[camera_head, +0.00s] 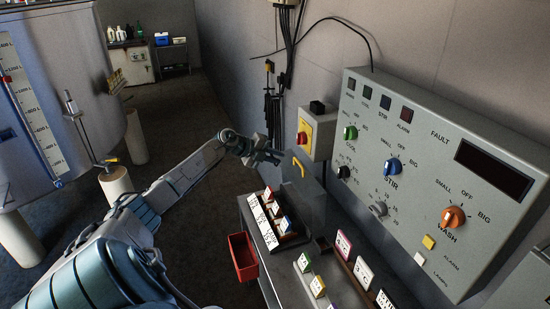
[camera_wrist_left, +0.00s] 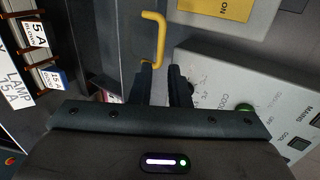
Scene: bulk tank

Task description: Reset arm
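My left arm reaches in from the lower left of the head view, and its gripper (camera_head: 272,157) is stretched out beside a yellow handle (camera_head: 299,167). In the left wrist view the two dark fingers (camera_wrist_left: 163,82) stand apart with a gap between them, and nothing shows in the gap. The yellow handle (camera_wrist_left: 157,40) is just beyond the fingertips, its lower end close to the left finger. I cannot tell whether they touch. My right gripper is in neither view.
A grey control panel (camera_head: 424,128) with several knobs fills the right. A tank (camera_head: 60,100) stands left, with open floor between.

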